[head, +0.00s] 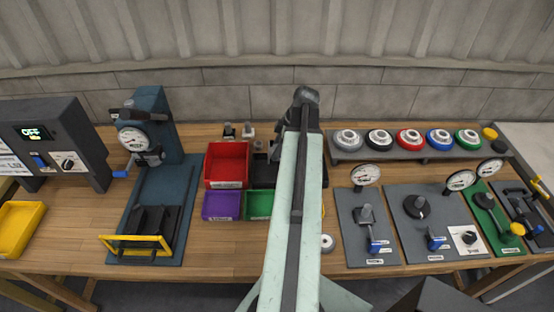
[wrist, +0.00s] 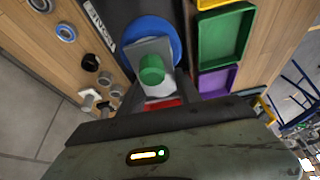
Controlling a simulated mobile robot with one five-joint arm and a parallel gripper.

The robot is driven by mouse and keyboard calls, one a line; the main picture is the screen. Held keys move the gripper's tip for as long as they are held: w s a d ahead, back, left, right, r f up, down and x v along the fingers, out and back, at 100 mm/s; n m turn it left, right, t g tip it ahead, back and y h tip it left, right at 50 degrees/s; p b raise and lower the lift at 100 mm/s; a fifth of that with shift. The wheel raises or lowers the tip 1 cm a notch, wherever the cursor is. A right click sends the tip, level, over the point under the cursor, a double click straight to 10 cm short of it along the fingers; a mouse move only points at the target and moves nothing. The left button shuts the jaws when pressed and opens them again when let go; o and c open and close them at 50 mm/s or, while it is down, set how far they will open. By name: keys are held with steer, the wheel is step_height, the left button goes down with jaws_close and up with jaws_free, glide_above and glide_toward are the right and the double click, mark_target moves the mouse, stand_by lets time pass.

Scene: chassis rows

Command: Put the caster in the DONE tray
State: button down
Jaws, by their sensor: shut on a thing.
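In the wrist view my gripper (wrist: 157,97) is shut on a part with a green round cap (wrist: 152,69) and a grey plate, which I take to be the caster. A wide blue disc (wrist: 150,28) shows behind the plate; I cannot tell whether it belongs to the held part. A dark tray (wrist: 122,12) with a white label lies beyond it, apparently the DONE tray; the label is hard to read. The held part appears over or in front of this tray; its height is unclear. In the head view my arm hides the gripper and part of the dark tray (head: 264,177).
A red bin (head: 227,165), a purple bin (head: 221,206) and a green bin (head: 258,205) stand beside the dark tray. Small parts (head: 249,131) stand near the wall. A blue press (head: 155,170) is at left, gauge fixtures (head: 366,230) at right.

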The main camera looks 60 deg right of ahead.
mark_target(279, 159)
steer(key=shift+s+f, duration=0.25)
steer(key=shift+s, duration=0.25)
steer(key=shift+f+b, duration=2.25)
steer(key=shift+b, duration=0.05)
steer(key=shift+w+f+b, duration=0.1)
steer(key=shift+f+b, duration=1.1)
steer(key=shift+f+b, duration=1.6)
steer(key=c, duration=0.8)
jaws_free()
steer(key=shift+o, duration=0.2)
